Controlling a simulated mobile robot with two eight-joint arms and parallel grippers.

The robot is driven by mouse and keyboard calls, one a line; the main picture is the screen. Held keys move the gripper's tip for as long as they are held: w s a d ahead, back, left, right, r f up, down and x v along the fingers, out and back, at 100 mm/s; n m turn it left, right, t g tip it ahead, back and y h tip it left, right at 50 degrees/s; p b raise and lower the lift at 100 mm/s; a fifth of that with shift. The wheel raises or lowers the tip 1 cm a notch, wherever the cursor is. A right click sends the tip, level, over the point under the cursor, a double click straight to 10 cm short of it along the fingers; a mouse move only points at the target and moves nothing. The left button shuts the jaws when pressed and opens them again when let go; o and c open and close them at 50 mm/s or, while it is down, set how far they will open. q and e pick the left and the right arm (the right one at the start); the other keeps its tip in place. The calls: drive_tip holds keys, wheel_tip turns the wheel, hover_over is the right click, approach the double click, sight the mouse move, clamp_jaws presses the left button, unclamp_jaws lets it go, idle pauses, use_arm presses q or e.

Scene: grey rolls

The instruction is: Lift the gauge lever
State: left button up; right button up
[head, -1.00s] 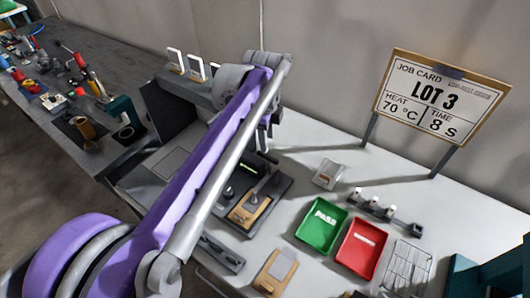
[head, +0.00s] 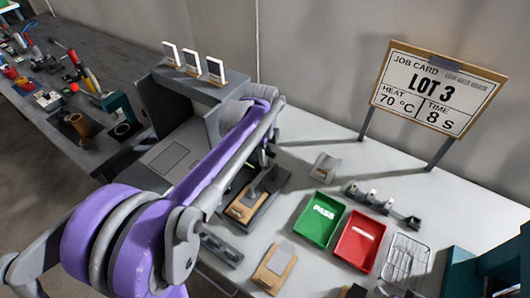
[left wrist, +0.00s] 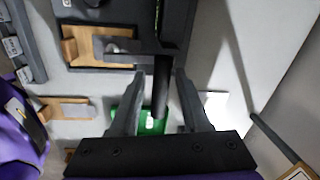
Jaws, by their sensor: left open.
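The gauge (head: 272,205) is a dark base plate on the grey bench, with a wooden-backed piece (head: 238,212) on it. My left arm partly covers it in the head view. In the left wrist view the gauge plate (left wrist: 178,58) is at the top. The gauge lever (left wrist: 161,85) is a dark round bar, seen between the fingers of my left gripper (left wrist: 158,90). The fingers are open, one on each side of the bar, with visible gaps. In the head view my left gripper (head: 266,158) is just above the gauge, partly hidden by its own arm. My right gripper is not seen.
A green PASS tray (head: 320,220) and a red tray (head: 360,241) stand right of the gauge, with a wire rack (head: 404,258) beyond. A job card board (head: 437,90) reads LOT 3, 70 °C, 8 s. A grey cabinet (head: 205,95) stands behind my arm.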

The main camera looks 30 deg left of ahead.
use_arm(q)
clamp_jaws()
idle(1.4)
